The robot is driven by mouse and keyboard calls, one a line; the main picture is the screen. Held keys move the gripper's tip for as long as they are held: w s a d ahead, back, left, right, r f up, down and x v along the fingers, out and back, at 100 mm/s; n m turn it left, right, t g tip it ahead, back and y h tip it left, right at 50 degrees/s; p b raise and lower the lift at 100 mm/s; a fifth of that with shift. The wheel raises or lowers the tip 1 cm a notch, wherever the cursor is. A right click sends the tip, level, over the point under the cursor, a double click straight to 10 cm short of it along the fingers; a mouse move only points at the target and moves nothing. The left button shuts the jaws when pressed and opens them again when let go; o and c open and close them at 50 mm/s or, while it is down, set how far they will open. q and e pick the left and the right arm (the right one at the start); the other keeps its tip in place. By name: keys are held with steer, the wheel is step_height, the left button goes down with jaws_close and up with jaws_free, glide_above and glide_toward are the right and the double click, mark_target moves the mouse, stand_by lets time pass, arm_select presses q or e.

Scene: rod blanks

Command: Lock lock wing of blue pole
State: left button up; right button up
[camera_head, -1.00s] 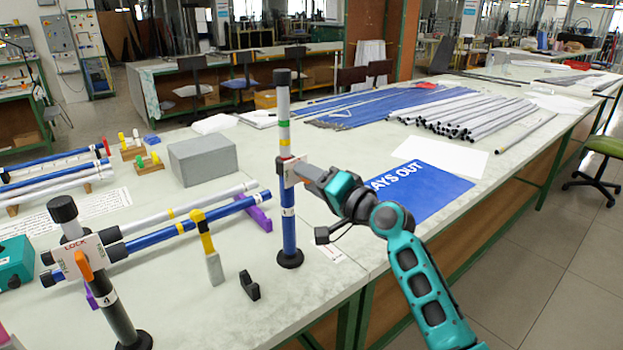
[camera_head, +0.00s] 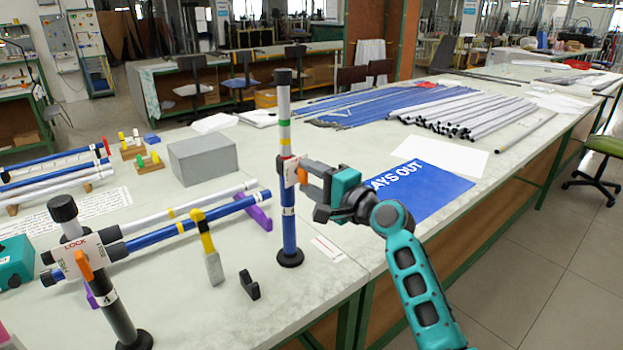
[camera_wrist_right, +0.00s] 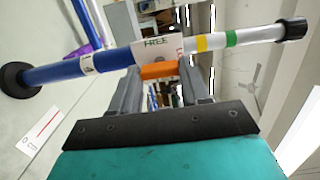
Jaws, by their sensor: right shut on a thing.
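The blue pole (camera_head: 289,232) stands upright on a round black foot, with a pale upper part, green and yellow bands and a black cap. A white lock plate (camera_head: 290,166) sits around its middle. The orange lock wing (camera_head: 302,175) is on the plate's right side. My right gripper (camera_head: 311,172) is shut on this wing. In the right wrist view, the wing (camera_wrist_right: 160,70) lies between the two fingers, below the printed word FREE; a red letter shows at the plate's right edge. The rest of the red word is hidden. My left gripper is not in view.
A second pole (camera_head: 112,305) with a LOCK plate and orange wing stands at front left. White and blue rods lie behind it. A yellow-topped stand (camera_head: 208,245) and a black clip (camera_head: 249,285) are left of the blue pole. A grey block (camera_head: 202,158) stands behind.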

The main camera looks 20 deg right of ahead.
stand_by(0.3)
steer(key=o, duration=1.1)
steer(key=shift+c, duration=0.2)
steer(key=shift+s, duration=0.1)
steer(key=v, duration=1.2)
steer(key=shift+s+b, duration=0.3)
steer(key=shift+b, duration=0.15)
steer(key=shift+d, duration=0.15)
